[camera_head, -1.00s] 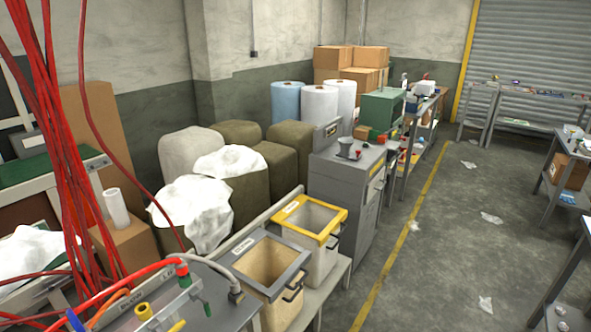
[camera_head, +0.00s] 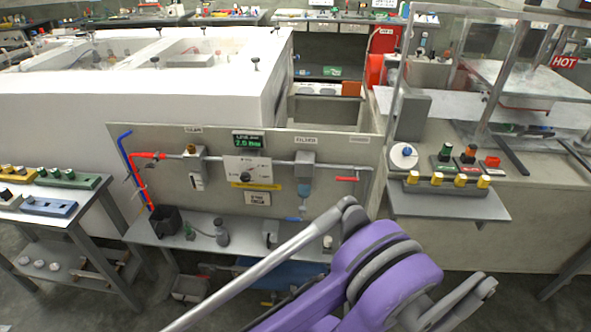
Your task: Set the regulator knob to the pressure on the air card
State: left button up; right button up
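The regulator knob (camera_head: 246,177) is a small dark knob on a white dial plate (camera_head: 262,167), mounted on an upright grey panel in the middle of the view. Above it a small display (camera_head: 248,141) shows green digits that look like 2.0 bar. Below the dial is a yellow strip and a white card (camera_head: 257,198); its print is too small to read, and I cannot tell whether it is the air card. My purple and grey arm links fill the bottom centre and right. I make out no gripper fingers of either arm.
A pipe runs across the panel (camera_head: 345,137) with a brass-coloured fitting, a filter (camera_head: 304,172) and a red lever (camera_head: 347,179). A shelf below holds small parts. A bench with yellow-topped buttons (camera_head: 447,183) stands right, a side table (camera_head: 72,188) left.

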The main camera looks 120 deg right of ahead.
aim_at(245, 177)
jog(key=z, duration=3.6)
